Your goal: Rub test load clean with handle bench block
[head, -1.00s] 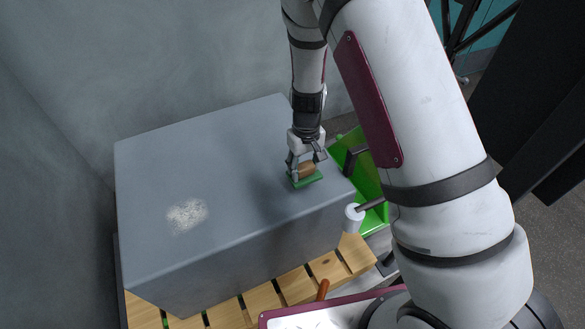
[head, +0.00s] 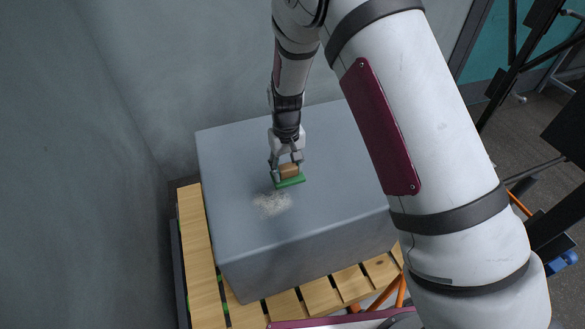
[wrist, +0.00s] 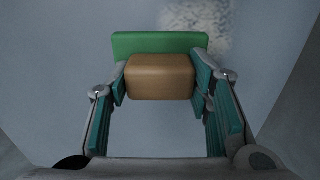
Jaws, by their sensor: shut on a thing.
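The test load (head: 330,215) is a large grey block with a whitish speckled patch (head: 272,204) on its top. The patch also shows at the top of the wrist view (wrist: 208,28). My gripper (head: 287,168) is shut on the brown handle of the bench block (head: 290,183), which has a green base. In the wrist view the brown handle (wrist: 160,77) sits between the two fingers, with the green base beyond it. The block is just behind the patch, close to the load's top; I cannot tell whether it touches.
The load stands on a wooden pallet (head: 196,240). Grey walls (head: 90,130) close in at the left and back. Black and orange frame parts (head: 520,200) stand at the right. The rest of the load's top is clear.

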